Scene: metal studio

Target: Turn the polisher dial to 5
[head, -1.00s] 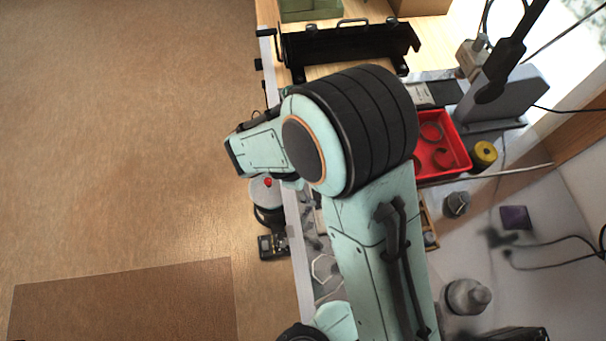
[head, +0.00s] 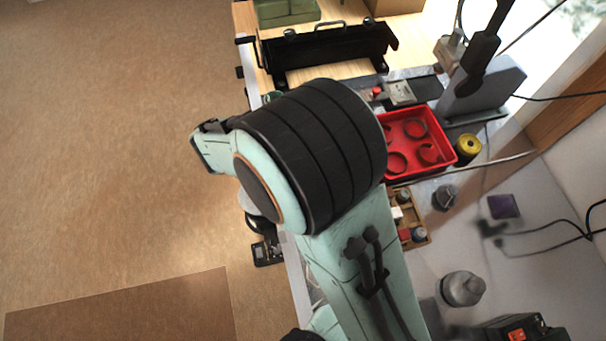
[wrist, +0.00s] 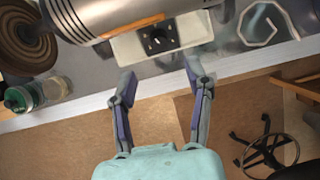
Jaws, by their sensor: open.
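I cannot tell whether either fingertip touches the base. In the head view my arm hides the polisher and dial.
A jar with a green lid (wrist: 20,98) stands left on the bench, and a pale hexagonal ring (wrist: 268,22) lies right. A stool (wrist: 266,146) is below. The head view shows a red tray (head: 415,140), a yellow roll (head: 467,148) and a wooden tray (head: 418,238).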

